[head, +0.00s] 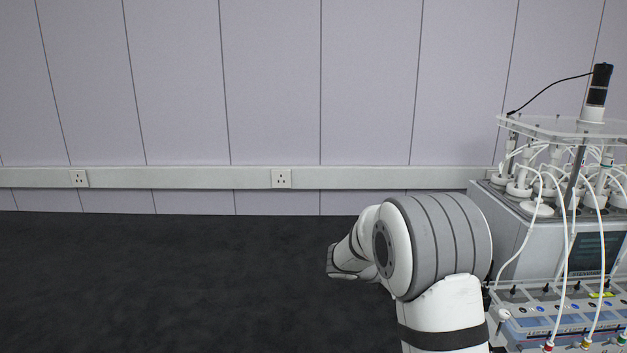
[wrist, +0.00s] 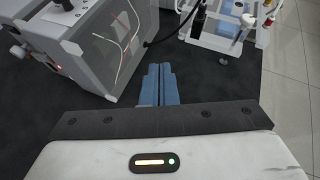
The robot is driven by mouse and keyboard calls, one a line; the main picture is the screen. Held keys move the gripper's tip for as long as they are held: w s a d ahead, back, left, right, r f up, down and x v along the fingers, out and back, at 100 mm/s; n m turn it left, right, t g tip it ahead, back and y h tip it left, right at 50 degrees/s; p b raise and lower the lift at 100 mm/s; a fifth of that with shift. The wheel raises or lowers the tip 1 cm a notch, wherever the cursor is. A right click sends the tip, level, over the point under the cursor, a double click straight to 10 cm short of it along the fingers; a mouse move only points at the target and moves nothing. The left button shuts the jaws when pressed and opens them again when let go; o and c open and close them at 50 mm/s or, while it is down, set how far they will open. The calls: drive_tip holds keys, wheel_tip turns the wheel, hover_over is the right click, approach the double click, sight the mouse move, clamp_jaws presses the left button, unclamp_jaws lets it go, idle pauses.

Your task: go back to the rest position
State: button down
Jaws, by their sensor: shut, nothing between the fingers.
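My gripper (wrist: 159,84) shows in the wrist view as two blue fingers pressed together. It is shut and holds nothing. The fingers point over a dark surface, between a grey box-shaped unit and a piece of apparatus, and appear clear of both. In the head view my white and grey arm rises at the lower right and bends to the left. The gripper itself cannot be seen there.
In the head view a reactor unit (head: 540,221) with tubes and a black-topped motor (head: 599,86) stands right of my arm. The dark surface (head: 150,285) at left is clear. The wrist view shows the grey unit (wrist: 92,52) and a clear-framed apparatus (wrist: 222,30).

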drive_tip(key=s+r+m+g+y, duration=0.25)
drive_tip(key=s+m, duration=0.35)
drive_tip(key=s, duration=0.4)
drive_tip(key=s+r+m+g+y, duration=0.1)
drive_tip(key=s+m+y, duration=0.2)
drive_tip(key=s+m, duration=0.5)
drive_tip(key=s+a+m+y, duration=0.3)
drive_tip(key=s+a+m, duration=0.1)
drive_tip(key=s, duration=0.4)
drive_tip(key=s+a+m+t+y, duration=0.1)
drive_tip(key=s+a+m+y, duration=0.2)
drive_tip(key=s, duration=0.4)
drive_tip(key=shift+s+a+m, duration=0.35)
drive_tip(key=shift+a+m, duration=0.2)
drive_tip(key=shift+m, duration=0.55)
drive_tip(key=shift+t, duration=0.25)
